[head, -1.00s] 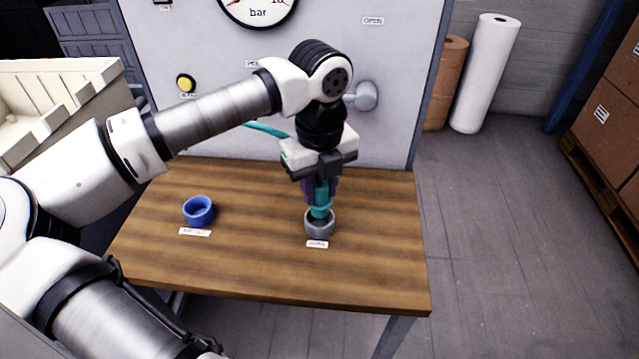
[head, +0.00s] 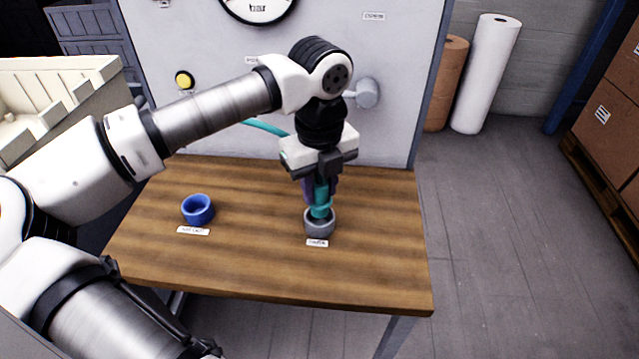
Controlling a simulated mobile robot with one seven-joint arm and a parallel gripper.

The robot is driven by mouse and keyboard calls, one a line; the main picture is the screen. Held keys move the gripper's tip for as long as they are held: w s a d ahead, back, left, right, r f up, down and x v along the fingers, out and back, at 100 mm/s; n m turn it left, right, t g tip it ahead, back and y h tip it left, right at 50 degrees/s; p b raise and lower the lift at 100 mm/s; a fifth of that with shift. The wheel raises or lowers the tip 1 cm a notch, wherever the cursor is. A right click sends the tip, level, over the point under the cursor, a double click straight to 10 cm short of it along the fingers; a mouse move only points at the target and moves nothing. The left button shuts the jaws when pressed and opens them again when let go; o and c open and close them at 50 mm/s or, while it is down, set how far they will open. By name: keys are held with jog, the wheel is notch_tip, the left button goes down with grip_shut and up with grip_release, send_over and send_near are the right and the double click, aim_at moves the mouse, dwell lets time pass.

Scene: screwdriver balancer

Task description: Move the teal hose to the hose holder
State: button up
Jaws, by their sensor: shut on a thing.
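The teal hose (head: 320,200) hangs upright from my gripper (head: 319,185), which is shut on it. Its lower end sits at the mouth of a grey ring-shaped holder (head: 320,226) on the wooden table. I cannot tell how deep the end is inside the ring. Another teal stretch of the hose shows behind my arm, running towards the panel. A blue ring-shaped holder (head: 198,210) stands empty at the left of the table. Both holders have small labels in front, too blurred to read.
The wooden table (head: 255,265) is otherwise clear. A grey panel (head: 400,80) with a gauge (head: 257,8), a yellow button (head: 184,80) and a grey knob (head: 368,92) stands behind it. A cream bin (head: 75,90) is at the left. Rolls and boxes stand at the right.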

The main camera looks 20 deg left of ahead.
aim_at(319, 201)
jog(key=shift+f+b, duration=1.85)
jog(key=o, duration=1.1)
notch_tip(319, 201, up, 14)
jog(key=p, duration=0.8)
jog(key=shift+f, duration=0.1)
